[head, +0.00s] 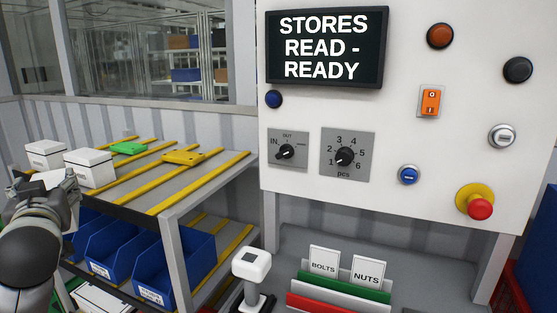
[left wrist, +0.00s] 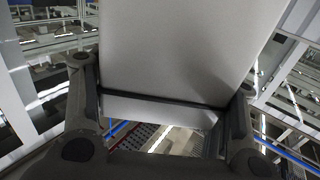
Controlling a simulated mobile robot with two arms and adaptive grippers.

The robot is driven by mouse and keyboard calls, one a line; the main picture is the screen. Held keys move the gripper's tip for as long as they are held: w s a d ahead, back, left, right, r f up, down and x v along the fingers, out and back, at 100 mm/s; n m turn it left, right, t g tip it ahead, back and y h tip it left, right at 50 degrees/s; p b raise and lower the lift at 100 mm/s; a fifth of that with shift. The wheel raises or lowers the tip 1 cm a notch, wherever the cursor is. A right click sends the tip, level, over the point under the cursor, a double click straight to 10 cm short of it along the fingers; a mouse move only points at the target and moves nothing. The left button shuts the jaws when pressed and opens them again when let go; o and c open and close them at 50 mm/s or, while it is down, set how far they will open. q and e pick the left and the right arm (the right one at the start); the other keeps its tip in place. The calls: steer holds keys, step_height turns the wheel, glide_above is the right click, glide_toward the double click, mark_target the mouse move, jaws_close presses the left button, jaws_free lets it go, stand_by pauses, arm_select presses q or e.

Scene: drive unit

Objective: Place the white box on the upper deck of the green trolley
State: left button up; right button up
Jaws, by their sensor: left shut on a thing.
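My left gripper (head: 58,188) is at the left edge of the head view, by the front of the sloped rack's top level. In the left wrist view its two fingers (left wrist: 163,88) are closed on opposite sides of a white box (left wrist: 180,45), which looks pale grey there. In the head view a white surface shows just behind the fingers, mostly hidden by the gripper. Two other white boxes, one farther back (head: 45,153) and one nearer (head: 90,167), stand on the rack beside the gripper. No green trolley can be made out. My right gripper is not in view.
The rack (head: 190,180) has yellow rails, with a green item (head: 128,148) and a yellow item (head: 184,158) on top. Blue bins (head: 178,262) fill the level below. A white control panel (head: 380,185) stands right. A white-topped device (head: 251,264) stands before it.

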arm_select(q)
steer(key=s+d+f+m+t+h, duration=0.1)
steer(key=d+f+m+t+h, duration=0.1)
steer(key=d+f+m+h, duration=0.45)
steer(key=s+d+f+m+t+h, duration=0.15)
steer(key=d+f+h, duration=0.3)
steer(key=f, duration=0.55)
steer(key=s+d+f, duration=0.4)
steer(key=d, duration=0.2)
steer(key=s+d+f+n, duration=0.1)
steer(key=s+d+f, duration=0.3)
steer(key=d, duration=0.3)
steer(key=shift+d+f+y, duration=0.25)
steer(key=shift+f+y, duration=0.05)
steer(key=shift+f, duration=0.05)
